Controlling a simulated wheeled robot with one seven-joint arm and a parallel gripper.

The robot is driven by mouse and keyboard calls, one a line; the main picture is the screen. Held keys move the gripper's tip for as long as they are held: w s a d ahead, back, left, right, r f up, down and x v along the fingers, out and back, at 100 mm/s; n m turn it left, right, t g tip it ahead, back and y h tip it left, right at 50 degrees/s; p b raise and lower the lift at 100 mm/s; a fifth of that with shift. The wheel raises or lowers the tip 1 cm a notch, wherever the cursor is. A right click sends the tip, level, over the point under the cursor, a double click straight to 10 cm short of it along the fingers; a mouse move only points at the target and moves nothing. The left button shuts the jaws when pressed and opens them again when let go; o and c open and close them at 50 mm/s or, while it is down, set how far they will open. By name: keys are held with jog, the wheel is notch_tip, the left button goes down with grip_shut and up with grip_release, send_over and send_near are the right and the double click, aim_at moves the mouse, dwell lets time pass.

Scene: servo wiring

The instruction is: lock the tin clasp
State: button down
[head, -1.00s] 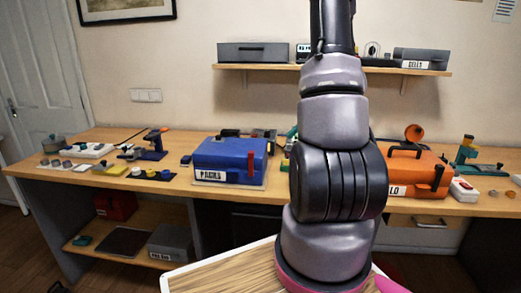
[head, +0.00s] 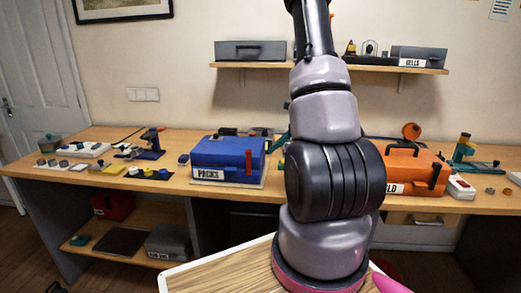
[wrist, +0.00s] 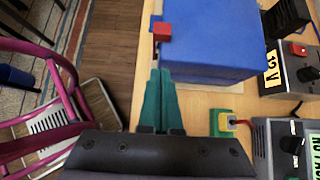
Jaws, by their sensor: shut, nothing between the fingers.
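A blue tin (head: 225,158) with a white "PACKS" label stands on the workbench in the head view. Its red clasp (head: 249,163) is an upright bar on the front, near the right end. In the wrist view the blue tin (wrist: 212,40) fills the top middle, with the red clasp (wrist: 161,31) at its left edge. My gripper (wrist: 160,72) has teal fingers, shut and empty, pointing toward the clasp with a gap between. I cannot tell whether the clasp is latched.
An orange case (head: 403,167) stands right of my arm on the bench. In the wrist view, a green and yellow block (wrist: 224,123) and grey "12 V" unit (wrist: 289,70) lie right of my fingers. A magenta chair-like frame (wrist: 68,85) is at left, beyond the bench edge.

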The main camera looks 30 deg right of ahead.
aim_at(252, 156)
jog(key=a, duration=0.1)
jog(key=w+a, duration=0.1)
jog(key=w+a+f, duration=0.1)
jog(key=shift+w+a, duration=0.25)
jog(key=shift+a, duration=0.1)
jog(key=shift+w+a, duration=0.15)
jog(key=shift+a, duration=0.05)
